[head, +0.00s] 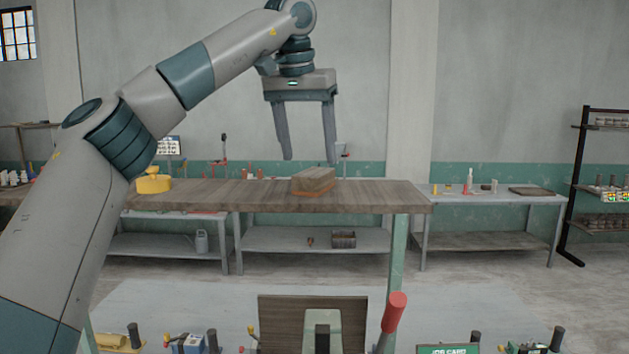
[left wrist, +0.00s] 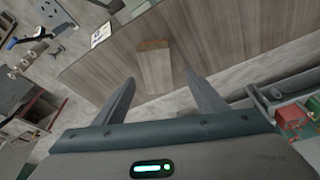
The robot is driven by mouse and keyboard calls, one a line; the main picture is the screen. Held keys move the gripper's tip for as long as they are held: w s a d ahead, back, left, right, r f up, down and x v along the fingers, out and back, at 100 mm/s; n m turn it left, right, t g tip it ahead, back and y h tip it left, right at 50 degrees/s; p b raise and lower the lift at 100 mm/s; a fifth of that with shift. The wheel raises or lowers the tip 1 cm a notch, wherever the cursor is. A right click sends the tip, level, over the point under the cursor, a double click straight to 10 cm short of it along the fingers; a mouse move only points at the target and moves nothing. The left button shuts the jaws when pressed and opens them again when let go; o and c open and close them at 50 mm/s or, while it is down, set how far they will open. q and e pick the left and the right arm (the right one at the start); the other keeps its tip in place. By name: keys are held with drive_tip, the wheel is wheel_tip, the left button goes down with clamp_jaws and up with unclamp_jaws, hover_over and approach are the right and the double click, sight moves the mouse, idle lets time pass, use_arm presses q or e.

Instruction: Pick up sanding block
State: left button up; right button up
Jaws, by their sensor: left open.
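The sanding block (head: 314,180) looks like a brown wooden block with an orange underside, lying on the wooden table (head: 220,195) near its right part. It also shows in the left wrist view (left wrist: 154,68), lying flat on the tabletop ahead of the fingers. My left gripper (head: 309,158) is open, points down and is empty. Its fingertips appear just above the block in the head view. In the left wrist view the two fingers (left wrist: 159,78) are spread to either side of the block's near end, apart from it. My right gripper is not in view.
A yellow object with a knob (head: 153,184) stands on the table's left end. The tabletop between it and the block is mostly clear. A side bench (head: 490,198) with small items and a dark rack (head: 577,180) stand at the right. A red handle (head: 394,312) rises in front.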

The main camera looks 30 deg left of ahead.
sight(314, 172)
use_arm(q)
drive_tip(key=x, duration=0.1)
drive_tip(key=p+x, duration=0.2)
drive_tip(key=shift+w+d+f, duration=0.2)
drive_tip(key=shift+d+f, duration=0.1)
drive_tip(key=shift+w+f, duration=0.1)
drive_tip(key=shift+f, duration=0.45)
drive_tip(key=shift+f, duration=0.25)
idle(0.4)
drive_tip(key=c, duration=1.2)
drive_tip(key=shift+c, duration=0.4)
drive_tip(key=shift+r, duration=0.2)
